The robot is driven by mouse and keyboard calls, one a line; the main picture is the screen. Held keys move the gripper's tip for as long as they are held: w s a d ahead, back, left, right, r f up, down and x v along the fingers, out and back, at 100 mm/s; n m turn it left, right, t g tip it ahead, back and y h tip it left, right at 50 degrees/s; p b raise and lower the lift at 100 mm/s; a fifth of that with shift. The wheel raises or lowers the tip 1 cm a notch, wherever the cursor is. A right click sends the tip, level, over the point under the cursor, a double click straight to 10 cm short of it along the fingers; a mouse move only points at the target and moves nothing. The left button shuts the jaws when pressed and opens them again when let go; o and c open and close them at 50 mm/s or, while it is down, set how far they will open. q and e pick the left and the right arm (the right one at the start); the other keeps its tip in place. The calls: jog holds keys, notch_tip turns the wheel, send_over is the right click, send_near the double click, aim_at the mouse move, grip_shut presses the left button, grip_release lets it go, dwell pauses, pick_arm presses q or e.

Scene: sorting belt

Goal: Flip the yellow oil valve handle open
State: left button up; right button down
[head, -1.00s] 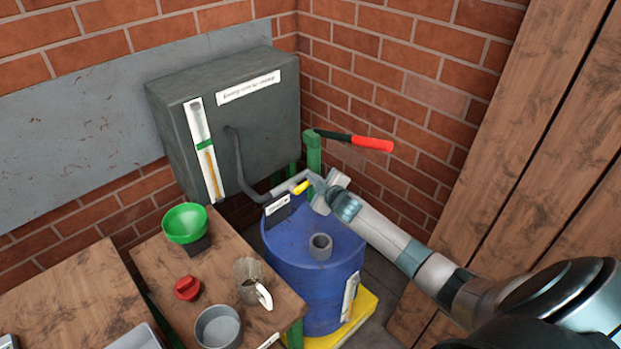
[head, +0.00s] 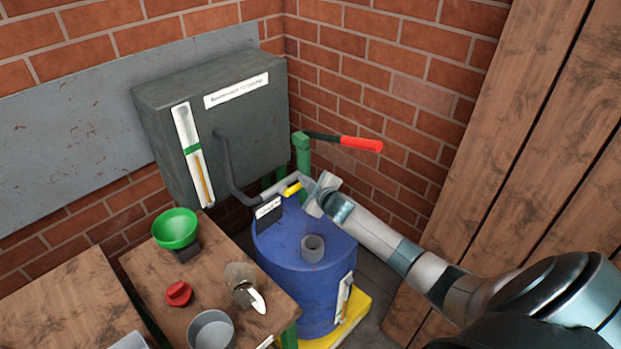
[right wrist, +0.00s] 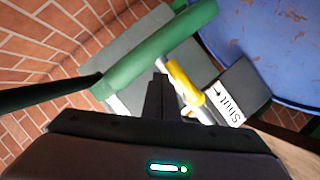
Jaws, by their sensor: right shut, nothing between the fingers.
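The yellow valve handle (head: 292,189) sits on the grey pipe above the blue drum (head: 290,250). In the right wrist view the yellow handle (right wrist: 183,82) lies just right of my fingertips. A dark plate with a white label (right wrist: 224,100) reading "Shut" with an arrow is beside it. My right gripper (head: 312,186) is at the pipe, close to the handle's right side. Its fingers (right wrist: 160,84) are shut and empty. I cannot tell whether they touch the handle. My left gripper is not in view.
A green post with a red-gripped lever (head: 361,144) stands behind the drum. A dark grey tank (head: 240,120) hangs on the wall at left. Wooden boards stand at right.

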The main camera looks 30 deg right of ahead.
jog(key=s+d+r, duration=0.1)
jog(key=s+r, duration=0.7)
jog(key=shift+d, duration=0.35)
jog(key=shift+r, duration=0.1)
dwell(0.5)
